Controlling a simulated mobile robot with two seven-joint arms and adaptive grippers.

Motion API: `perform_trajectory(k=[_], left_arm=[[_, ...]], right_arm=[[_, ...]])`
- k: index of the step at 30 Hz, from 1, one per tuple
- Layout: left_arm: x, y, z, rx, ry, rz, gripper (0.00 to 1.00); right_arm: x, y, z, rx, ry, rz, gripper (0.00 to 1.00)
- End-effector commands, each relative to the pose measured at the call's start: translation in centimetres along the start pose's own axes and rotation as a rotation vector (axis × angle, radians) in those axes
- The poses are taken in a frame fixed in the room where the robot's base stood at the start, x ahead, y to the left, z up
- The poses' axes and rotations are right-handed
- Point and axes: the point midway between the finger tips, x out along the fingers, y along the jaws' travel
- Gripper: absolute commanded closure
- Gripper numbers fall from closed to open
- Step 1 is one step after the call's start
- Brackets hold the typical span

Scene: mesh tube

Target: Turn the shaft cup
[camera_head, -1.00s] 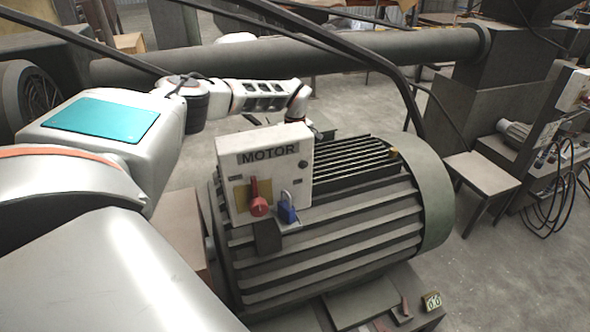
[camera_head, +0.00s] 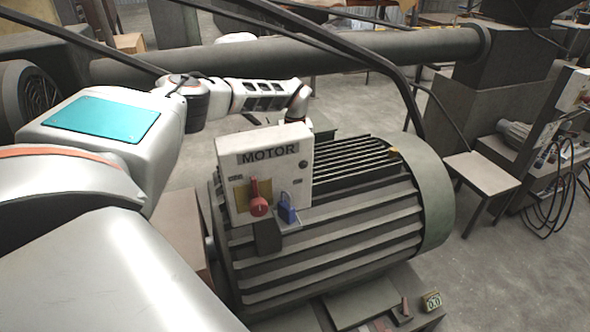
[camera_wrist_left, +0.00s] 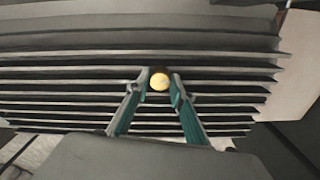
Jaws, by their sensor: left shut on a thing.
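A small round yellow cup (camera_wrist_left: 159,82), taken as the shaft cup, shows in the left wrist view against the grey ribs of the motor. My left gripper (camera_wrist_left: 163,77) has one finger on each side of it and is shut on it. In the head view my left arm reaches over behind the box marked MOTOR, and the fingers are hidden there. The large ribbed motor (camera_head: 340,245) fills the middle of the head view. A small yellow-orange piece (camera_head: 393,153) sits on its top right, with no gripper at it. My right gripper is not in view.
A dark bent bar (camera_head: 395,75) arches over the motor.

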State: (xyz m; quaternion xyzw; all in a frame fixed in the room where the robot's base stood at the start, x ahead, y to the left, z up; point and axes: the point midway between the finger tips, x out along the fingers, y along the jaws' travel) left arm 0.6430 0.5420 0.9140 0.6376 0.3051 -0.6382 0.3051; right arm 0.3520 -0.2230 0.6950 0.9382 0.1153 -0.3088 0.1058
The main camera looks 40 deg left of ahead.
Motion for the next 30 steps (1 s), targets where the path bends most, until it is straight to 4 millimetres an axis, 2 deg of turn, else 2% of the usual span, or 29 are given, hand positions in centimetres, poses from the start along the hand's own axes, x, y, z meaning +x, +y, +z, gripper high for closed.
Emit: perform_trajectory(k=[7, 8, 9, 18, 22, 26, 30], left_arm=[[-0.3, 0.1, -0.2, -0.002, 0.005, 0.004, 0.99], [-0.3, 0.1, -0.2, -0.002, 0.005, 0.004, 0.70], [-0.3, 0.1, -0.2, -0.002, 0.005, 0.004, 0.61], [-0.1, 0.0, -0.1, -0.001, 0.002, 0.001, 0.61], [-0.6, 0.1, -0.1, -0.001, 0.003, 0.003, 0.61], [-2.4, 0.1, -0.1, -0.001, 0.004, 0.004, 0.61], [-5.2, 0.1, -0.1, -0.002, 0.004, 0.005, 0.61]], right_arm=[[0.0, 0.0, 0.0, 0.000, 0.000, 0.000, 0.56], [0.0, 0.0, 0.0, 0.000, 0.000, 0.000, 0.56], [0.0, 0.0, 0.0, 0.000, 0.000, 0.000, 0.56], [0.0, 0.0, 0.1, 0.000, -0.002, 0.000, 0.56], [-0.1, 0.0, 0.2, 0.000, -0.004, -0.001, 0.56], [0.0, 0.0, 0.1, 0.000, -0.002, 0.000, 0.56], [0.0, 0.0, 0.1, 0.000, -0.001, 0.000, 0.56]])
